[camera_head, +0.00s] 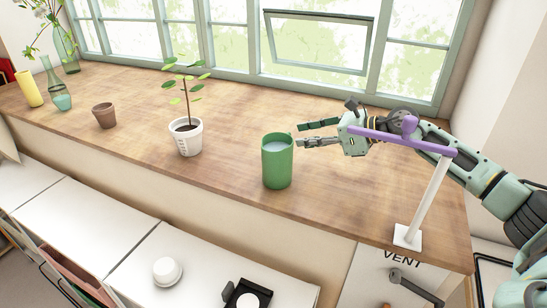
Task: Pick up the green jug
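The green jug (277,165) stands upright on the wooden counter, right of the middle of the head view. Its top is open and a pale inside shows. My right gripper (302,134) comes in from the right at about the height of the jug's rim. Its two fingers are apart, pointing left toward the jug, and nothing is between them. In the picture the fingertips lie close to the jug's upper right edge; I cannot tell whether they touch. My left gripper is not in view.
A purple bar on a white post (423,203) stands in front of my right arm. A white pot with a plant (186,140) is left of the jug, a brown pot (105,117) farther left. Windows (317,45) line the back. The counter (235,165) between jug and plant is clear.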

